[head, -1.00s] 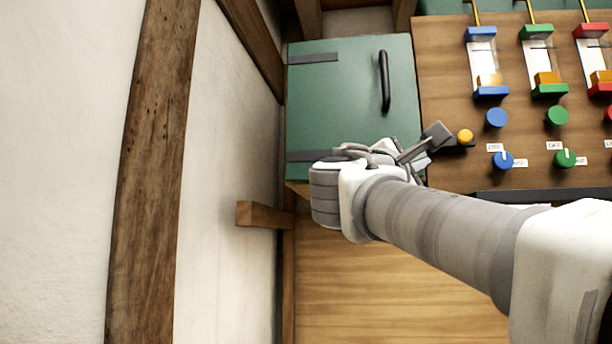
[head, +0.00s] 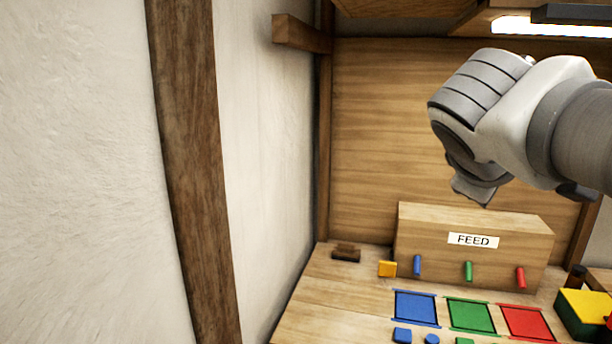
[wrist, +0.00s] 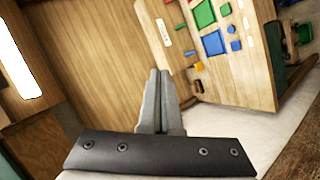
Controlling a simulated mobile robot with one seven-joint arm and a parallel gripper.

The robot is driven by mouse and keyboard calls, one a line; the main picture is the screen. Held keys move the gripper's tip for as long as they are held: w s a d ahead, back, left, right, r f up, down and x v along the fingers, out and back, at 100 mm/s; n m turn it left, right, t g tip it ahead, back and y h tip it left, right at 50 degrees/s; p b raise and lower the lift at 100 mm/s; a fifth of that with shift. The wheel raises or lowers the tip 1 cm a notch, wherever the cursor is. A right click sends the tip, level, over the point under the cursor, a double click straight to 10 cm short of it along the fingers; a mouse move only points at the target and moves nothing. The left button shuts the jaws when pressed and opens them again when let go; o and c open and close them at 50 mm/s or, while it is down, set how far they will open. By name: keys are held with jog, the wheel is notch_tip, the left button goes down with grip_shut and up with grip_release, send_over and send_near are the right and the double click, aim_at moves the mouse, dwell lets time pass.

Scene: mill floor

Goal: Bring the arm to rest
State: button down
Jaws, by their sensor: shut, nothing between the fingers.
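My gripper (wrist: 160,78) shows in the wrist view with its two grey fingers together and nothing between them. In the head view my arm comes in from the right edge and bends at a white and grey wrist. My gripper (head: 474,188) hangs below that wrist and is mostly hidden by it.
The bench (head: 315,310) bears blue (head: 415,308), green (head: 471,316) and red (head: 526,322) squares with small pieces in front. A yellow block (head: 387,269) sits beside the FEED box. A timber post (head: 185,150) and pale wall (head: 265,150) stand left.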

jog(key=s+a+f+m+g+y, duration=0.1)
jog(key=s+a+f+m+y, duration=0.2)
jog(key=f, duration=0.7)
jog(key=s+a+f+m+g+y, duration=0.2)
jog(key=s+a+f+m+y, duration=0.2)
jog(key=s+a+f, duration=0.3)
notch_tip(320, 180, down, 3)
jog(key=shift+s+a+f+g, duration=0.15)
jog(key=shift+s+g, duration=0.15)
jog(key=shift+s, duration=0.9)
jog(key=c, duration=1.5)
grip_release()
jog(key=shift+c, duration=0.2)
